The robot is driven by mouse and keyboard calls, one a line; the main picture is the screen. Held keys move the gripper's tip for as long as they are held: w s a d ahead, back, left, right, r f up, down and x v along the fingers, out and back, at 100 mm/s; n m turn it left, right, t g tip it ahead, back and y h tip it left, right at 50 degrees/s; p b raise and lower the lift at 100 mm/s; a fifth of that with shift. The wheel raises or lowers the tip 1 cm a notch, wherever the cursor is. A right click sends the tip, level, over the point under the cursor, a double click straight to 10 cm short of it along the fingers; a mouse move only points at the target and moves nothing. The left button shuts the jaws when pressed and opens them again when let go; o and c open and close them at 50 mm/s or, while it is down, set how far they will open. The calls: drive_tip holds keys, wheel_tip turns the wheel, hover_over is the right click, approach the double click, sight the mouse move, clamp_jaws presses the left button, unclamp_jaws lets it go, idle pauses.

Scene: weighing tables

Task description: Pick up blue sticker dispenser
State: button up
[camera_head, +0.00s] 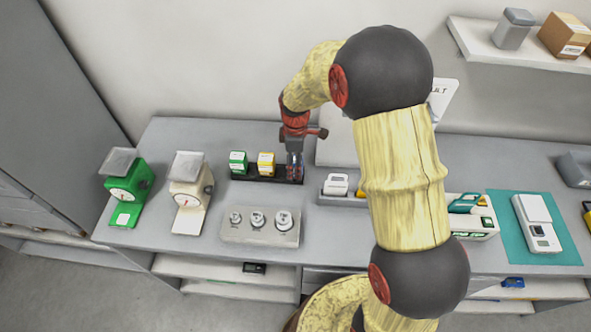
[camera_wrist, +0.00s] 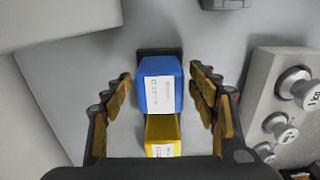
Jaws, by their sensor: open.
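The blue sticker dispenser (camera_wrist: 160,85), a blue box with a white label, stands in the wrist view between my gripper's fingers (camera_wrist: 161,76). A gap shows on both sides, so the fingers are open around it and apart from it. In the head view my gripper (camera_head: 295,160) points down over the right end of the black tray (camera_head: 262,180) and hides most of the blue dispenser. The yellow dispenser (camera_head: 266,163) is just left of it, and it also shows in the wrist view (camera_wrist: 163,136). The green dispenser (camera_head: 238,162) is at the tray's left end.
A weight block (camera_head: 260,232) with several metal weights lies in front of the tray. A white scale (camera_head: 190,192) and a green scale (camera_head: 127,187) stand left. A grey tray (camera_head: 340,200) with a white item is right of my gripper. Bare table lies around the tray.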

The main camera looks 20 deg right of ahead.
drive_tip(key=shift+c, duration=0.4)
drive_tip(key=c, duration=1.3)
